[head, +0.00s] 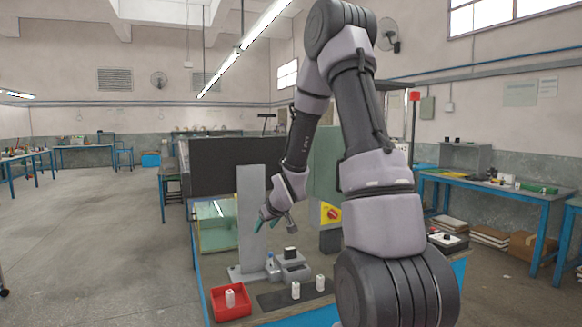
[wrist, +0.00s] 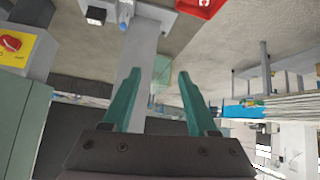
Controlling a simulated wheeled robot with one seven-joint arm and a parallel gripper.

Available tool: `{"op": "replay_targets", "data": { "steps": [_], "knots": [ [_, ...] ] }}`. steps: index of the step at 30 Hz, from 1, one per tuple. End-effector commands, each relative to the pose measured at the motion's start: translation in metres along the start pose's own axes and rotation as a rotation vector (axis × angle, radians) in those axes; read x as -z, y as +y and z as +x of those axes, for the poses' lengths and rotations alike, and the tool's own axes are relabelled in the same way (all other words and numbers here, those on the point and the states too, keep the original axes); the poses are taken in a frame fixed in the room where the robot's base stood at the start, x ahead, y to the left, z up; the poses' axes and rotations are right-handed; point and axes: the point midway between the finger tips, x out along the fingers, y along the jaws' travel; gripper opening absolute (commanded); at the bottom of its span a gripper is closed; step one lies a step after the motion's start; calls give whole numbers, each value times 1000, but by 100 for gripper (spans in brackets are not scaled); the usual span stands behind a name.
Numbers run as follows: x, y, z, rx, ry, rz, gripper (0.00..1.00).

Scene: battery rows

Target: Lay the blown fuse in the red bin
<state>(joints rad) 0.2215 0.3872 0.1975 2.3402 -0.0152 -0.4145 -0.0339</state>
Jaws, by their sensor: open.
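The red bin (head: 218,311) stands at the near left of the workbench, and a small white fuse-like piece (head: 230,298) stands upright inside it. Two similar white pieces, a left one (head: 295,290) and a right one (head: 320,283), stand on a dark mat to its right. I cannot tell by looks which is the blown fuse. My gripper (head: 274,222) hangs in the air above the bench, beside the grey upright post. In the wrist view my gripper (wrist: 158,84) has its teal fingers wide apart with nothing between them. The red bin (wrist: 203,6) shows at the top edge there, apart from the fingers.
A grey upright post (head: 251,215) rises from the bench behind the bin. A grey fixture with a black block (head: 291,254) and a small blue-topped part (head: 272,267) sit beside it. A yellow panel with a red knob (head: 331,213) is to the right.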

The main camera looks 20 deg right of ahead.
Motion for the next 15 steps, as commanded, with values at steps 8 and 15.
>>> {"op": "replay_targets", "data": {
  "steps": [8, 15],
  "knots": [
    [35, 0, -139, -74, -63, 170, 59],
    [24, -24, -257, -57, -106, 363, 59]
  ]
}}
